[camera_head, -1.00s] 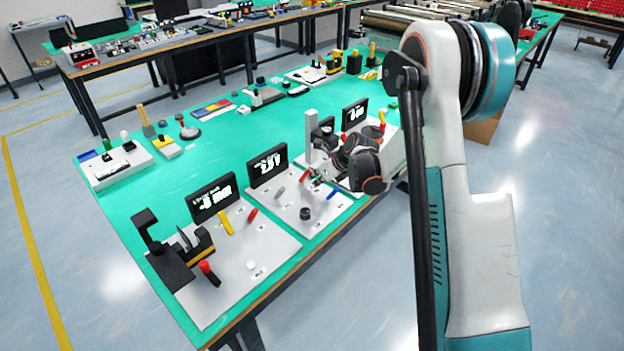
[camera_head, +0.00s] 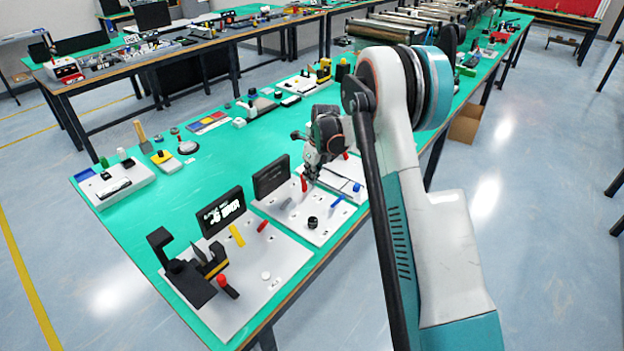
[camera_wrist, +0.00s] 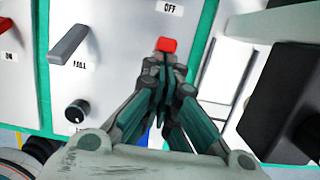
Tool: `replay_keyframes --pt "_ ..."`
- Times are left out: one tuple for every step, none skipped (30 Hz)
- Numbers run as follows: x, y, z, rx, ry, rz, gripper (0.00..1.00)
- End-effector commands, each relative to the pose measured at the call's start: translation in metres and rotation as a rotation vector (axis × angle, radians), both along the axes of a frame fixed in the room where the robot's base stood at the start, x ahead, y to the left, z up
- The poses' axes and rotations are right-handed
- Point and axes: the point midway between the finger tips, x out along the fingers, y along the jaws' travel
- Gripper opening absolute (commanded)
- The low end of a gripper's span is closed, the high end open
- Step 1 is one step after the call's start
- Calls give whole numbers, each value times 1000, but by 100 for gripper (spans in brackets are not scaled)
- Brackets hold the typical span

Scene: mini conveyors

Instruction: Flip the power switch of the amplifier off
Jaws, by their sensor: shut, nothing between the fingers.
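A pale control panel (camera_head: 328,228) stands on the green bench, with a black display box (camera_head: 271,176) that looks dark. Its red switch (camera_head: 304,184) also shows in the wrist view (camera_wrist: 166,44), just below the printed OFF label. My gripper (camera_wrist: 165,62) is shut and empty, with its tips at the near end of the red switch. They seem to touch or almost touch it. In the head view my gripper (camera_head: 311,178) is low over the panel's back right. The switch's lower part is hidden by the fingers. I cannot read the name amplifier on the panel.
On the same panel are a grey lever (camera_wrist: 68,43) labelled FAULT, a black knob (camera_wrist: 77,113) and a blue lever (camera_head: 337,200). Another panel (camera_head: 245,290) with a lit display stands to the left. A further panel (camera_head: 349,171) lies to the right, partly behind my arm.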

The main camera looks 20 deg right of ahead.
Motion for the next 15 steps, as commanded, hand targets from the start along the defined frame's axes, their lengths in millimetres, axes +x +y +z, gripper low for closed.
replay_keyframes --pt "4 3 2 0 -1 1 0" --pt "6 4 2 1 -1 2 0" --pt "8 6 3 1 -1 2 0" --pt "10 7 3 1 -1 2 0" --pt "12 8 3 1 -1 2 0" --pt "14 9 4 1 -1 2 0" --pt "13 8 3 1 -2 1 0" --pt "13 8 3 1 -2 1 0" --pt "13 8 3 1 -2 1 0" --pt "13 8 3 1 -2 1 0" --pt "13 8 3 1 -2 1 0" --pt "13 8 3 1 -2 1 0" --pt "13 8 3 2 -1 1 0" --pt "13 8 4 1 -2 1 0" --pt "12 8 5 2 -1 1 0"
